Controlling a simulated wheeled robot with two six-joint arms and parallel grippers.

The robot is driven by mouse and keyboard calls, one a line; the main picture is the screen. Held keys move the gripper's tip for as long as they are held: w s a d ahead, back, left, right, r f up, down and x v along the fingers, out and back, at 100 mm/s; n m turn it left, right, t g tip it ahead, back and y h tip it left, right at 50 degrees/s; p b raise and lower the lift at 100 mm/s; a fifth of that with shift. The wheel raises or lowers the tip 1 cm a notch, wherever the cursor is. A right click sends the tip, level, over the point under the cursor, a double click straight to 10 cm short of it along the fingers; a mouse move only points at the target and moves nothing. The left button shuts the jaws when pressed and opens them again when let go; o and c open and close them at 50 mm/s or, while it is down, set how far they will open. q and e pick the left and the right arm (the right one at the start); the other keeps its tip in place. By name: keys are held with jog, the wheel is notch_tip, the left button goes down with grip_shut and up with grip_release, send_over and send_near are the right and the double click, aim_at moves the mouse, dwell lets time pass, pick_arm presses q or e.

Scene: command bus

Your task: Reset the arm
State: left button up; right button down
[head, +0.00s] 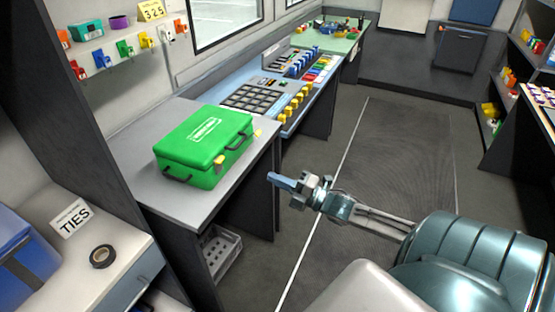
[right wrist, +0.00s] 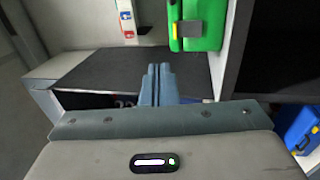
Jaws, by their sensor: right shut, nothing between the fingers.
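My right arm comes in from the lower right in the head view. Its gripper (head: 272,178) is in the air over the aisle, to the right of the grey counter (head: 178,200). The fingers are shut with nothing between them; the right wrist view also shows the closed fingers (right wrist: 157,70). A green case (head: 205,145) with dark handles lies closed on the counter, left of the gripper and apart from it. In the right wrist view a part of the green case (right wrist: 205,25) shows above and right of the fingers. My left gripper is not in view.
A blue console (head: 262,93) with buttons continues along the wall beyond the case. A near white counter holds a TIES card (head: 75,217) and a black tape roll (head: 102,256). A crate (head: 220,250) sits under the grey counter. The dark floor mat (head: 400,150) is clear.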

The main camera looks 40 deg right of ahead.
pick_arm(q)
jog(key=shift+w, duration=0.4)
pick_arm(e)
jog(key=shift+d+f, duration=0.1)
